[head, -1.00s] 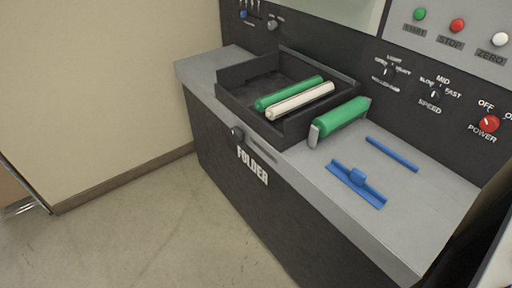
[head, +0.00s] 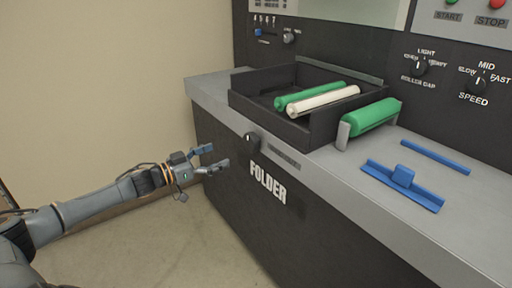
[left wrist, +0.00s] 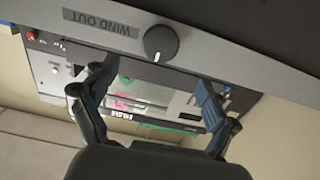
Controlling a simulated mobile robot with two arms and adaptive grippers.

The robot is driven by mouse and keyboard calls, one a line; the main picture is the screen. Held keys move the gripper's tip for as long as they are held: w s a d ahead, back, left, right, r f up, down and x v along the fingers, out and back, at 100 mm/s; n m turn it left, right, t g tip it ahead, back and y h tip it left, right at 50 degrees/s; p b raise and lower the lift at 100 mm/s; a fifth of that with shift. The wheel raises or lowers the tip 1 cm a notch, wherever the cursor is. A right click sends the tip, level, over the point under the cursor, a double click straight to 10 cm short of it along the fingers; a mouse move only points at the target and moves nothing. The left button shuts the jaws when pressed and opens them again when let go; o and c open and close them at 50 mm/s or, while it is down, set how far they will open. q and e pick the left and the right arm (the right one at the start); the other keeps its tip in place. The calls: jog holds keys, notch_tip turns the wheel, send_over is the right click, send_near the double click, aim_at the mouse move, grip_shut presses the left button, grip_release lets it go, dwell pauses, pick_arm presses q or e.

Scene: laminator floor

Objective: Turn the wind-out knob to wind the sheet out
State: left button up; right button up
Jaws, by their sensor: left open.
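In the left wrist view the knob (left wrist: 161,43) sits beside a grey label reading WIND OUT (left wrist: 100,22). My left gripper (head: 218,157) is open and empty, a short way left of the knob and slightly lower, not touching it. In the left wrist view its two fingers (left wrist: 152,92) are spread, with the knob beyond and between them in the picture. No sheet can be made out. My right gripper is not in view.
A black tray (head: 262,110) on the counter holds a green and a white roller. A green roller in a holder (head: 372,118), a blue handled bar (head: 403,180) and a blue strip (head: 436,157) lie right of it. Floor left of the folder is clear.

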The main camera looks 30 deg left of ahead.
aim_at(248, 143)
pick_arm(q)
jog(key=x, duration=1.3)
jog(key=shift+a, duration=0.15)
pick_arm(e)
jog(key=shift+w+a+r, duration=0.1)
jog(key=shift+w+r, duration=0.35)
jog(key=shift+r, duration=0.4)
pick_arm(q)
jog(key=c, duration=1.2)
